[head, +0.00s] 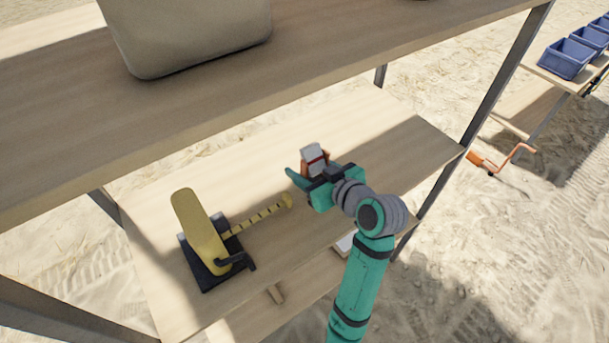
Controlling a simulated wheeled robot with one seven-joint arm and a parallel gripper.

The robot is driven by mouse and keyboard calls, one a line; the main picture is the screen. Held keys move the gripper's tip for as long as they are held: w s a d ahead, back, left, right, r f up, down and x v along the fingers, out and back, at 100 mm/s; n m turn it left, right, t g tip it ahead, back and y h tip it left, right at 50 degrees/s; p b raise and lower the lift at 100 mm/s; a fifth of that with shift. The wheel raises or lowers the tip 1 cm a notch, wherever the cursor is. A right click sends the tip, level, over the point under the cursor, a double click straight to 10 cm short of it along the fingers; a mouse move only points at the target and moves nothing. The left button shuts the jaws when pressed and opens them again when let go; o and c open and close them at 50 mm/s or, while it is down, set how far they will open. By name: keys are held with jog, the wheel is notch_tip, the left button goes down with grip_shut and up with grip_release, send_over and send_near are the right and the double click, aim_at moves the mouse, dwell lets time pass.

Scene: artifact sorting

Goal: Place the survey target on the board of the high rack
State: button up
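My gripper (308,179) is over the middle board (385,140) of the rack, toward its right part. A small grey-white piece with a red band and orange-brown sides (314,157) shows right at the gripper, partly hidden by it. It may be the survey target, but I cannot tell for certain. One teal finger sticks out to the left of this piece. The other finger is not clear, so I cannot tell whether the gripper holds the piece or is open beside it.
A yellow panel (200,230) on a black base stands at the left of the middle board, with a yellow-black striped rod (262,214) beside it. A beige container (190,35) stands on the upper board (330,50). Blue bins (566,58) and an orange crank tool (495,160) are right.

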jog(key=shift+w+a+f, duration=0.15)
jog(key=shift+a+f, duration=0.05)
jog(key=shift+f, duration=0.1)
jog(key=shift+w+a+f, duration=0.1)
jog(key=shift+f, duration=1.55)
jog(key=o, duration=1.3)
jog(key=shift+f, duration=0.15)
jog(key=shift+d+r, duration=0.2)
jog(key=shift+r, duration=0.05)
jog(key=v, duration=1.1)
jog(key=shift+s+d+r, duration=0.1)
jog(key=shift+s+r, duration=0.05)
jog(key=shift+s, duration=0.25)
jog(key=shift+w, duration=0.1)
